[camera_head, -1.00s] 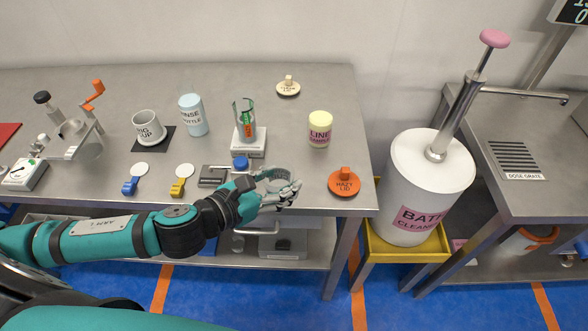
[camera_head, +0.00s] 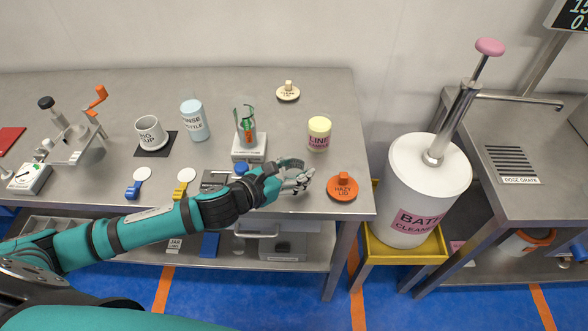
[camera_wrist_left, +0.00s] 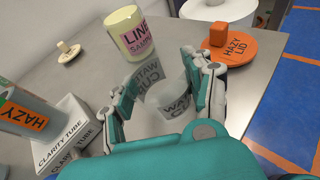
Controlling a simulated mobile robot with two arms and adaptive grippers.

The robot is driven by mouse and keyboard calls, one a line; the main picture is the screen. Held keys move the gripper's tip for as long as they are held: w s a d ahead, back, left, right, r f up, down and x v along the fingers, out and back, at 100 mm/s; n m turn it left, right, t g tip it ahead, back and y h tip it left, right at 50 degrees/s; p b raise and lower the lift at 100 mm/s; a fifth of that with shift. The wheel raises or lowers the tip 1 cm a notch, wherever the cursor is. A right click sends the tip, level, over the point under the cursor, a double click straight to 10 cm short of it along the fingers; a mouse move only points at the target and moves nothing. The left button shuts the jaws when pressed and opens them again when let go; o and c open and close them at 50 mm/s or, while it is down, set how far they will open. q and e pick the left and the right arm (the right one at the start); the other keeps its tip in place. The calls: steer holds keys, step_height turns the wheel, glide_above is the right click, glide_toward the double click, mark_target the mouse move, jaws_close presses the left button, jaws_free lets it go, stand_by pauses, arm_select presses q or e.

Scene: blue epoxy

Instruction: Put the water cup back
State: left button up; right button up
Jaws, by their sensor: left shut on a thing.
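The water cup (camera_wrist_left: 172,98) is a clear, see-through cup with "WATER CUP" lettering, between the fingers in the left wrist view. My left gripper (camera_wrist_left: 170,90) is shut on it, one finger at each side. In the head view my left gripper (camera_head: 298,180) is over the front right part of the steel table, left of the orange hazy lid (camera_head: 343,187). The cup shows there only as a faint grey rim (camera_head: 290,164) among the fingers. I cannot tell whether its base touches the table. My right gripper is not in view.
The line sample jar (camera_head: 319,134) stands behind the gripper. The clarity tube (camera_head: 245,122) stands on its white block to the left. A cream lid (camera_head: 288,92) lies farther back. The table's front edge is close. Bare steel lies between gripper and jar.

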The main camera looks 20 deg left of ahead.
arm_select(q)
steer(key=shift+f, duration=0.1)
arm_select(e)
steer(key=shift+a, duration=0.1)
arm_select(q)
steer(key=o, duration=1.3)
steer(key=shift+c, duration=0.2)
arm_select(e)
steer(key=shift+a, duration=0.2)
arm_select(q)
steer(key=shift+s, duration=0.1)
steer(key=b+v, duration=0.2)
steer(key=v, duration=0.9)
steer(key=shift+s+a+r, duration=0.2)
steer(key=shift+s+r, duration=0.15)
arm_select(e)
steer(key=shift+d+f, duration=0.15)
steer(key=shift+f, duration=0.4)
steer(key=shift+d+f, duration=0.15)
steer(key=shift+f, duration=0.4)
